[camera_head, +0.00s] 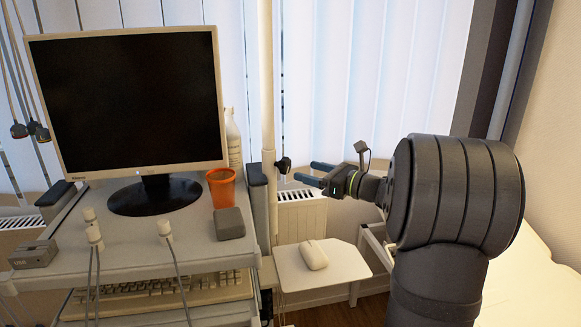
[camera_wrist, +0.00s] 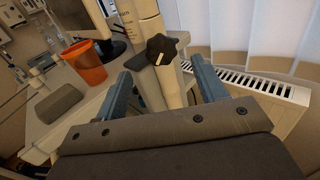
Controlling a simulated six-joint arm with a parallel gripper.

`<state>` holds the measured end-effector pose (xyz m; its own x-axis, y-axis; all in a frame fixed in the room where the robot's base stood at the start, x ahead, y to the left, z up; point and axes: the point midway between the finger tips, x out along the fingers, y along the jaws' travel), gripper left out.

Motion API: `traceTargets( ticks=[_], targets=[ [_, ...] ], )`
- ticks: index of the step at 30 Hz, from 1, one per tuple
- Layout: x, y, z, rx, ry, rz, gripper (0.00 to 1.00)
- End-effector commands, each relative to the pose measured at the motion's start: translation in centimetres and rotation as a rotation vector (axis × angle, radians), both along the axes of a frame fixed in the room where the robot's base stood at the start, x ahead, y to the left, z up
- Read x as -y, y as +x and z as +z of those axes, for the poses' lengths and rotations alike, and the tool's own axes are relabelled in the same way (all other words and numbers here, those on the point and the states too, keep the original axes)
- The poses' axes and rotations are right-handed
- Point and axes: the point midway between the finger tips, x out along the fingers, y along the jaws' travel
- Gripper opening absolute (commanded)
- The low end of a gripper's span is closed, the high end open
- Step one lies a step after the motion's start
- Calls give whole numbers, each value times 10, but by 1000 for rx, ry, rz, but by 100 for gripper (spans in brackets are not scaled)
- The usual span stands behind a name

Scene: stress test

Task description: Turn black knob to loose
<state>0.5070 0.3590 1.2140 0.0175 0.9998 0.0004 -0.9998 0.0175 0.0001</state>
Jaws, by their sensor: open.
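The black knob (camera_head: 283,165) sticks out from the right side of a cream upright pole (camera_head: 268,110). In the wrist view, the knob (camera_wrist: 160,49) has a lobed edge and a light pointer line on its face. My gripper (camera_head: 314,173) is open, with two blue fingers pointing left toward the knob and a small gap between. In the wrist view, the knob appears just beyond and between my fingertips (camera_wrist: 161,68), touching neither.
A monitor (camera_head: 130,100), an orange cup (camera_head: 221,188) and a grey block (camera_head: 229,224) stand on the cart (camera_head: 130,256) at the left. A white mouse (camera_head: 314,255) lies on a small shelf (camera_head: 345,262) below my gripper. A radiator (camera_head: 302,215) and blinds are behind.

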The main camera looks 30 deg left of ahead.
Motion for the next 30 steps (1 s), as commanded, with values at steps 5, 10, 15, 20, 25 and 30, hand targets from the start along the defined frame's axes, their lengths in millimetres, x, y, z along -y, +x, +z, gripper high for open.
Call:
traceTargets(
  ticks=[5,10,15,20,25,30],
  targets=[
    [-37,0,0,0,0,3,65],
    [-60,1,0,0,0,2,65],
    [-69,1,0,0,0,0,65],
    [-71,1,0,0,0,0,65],
    [-70,1,0,0,0,0,55],
    [-70,1,0,0,0,0,23]
  ],
)
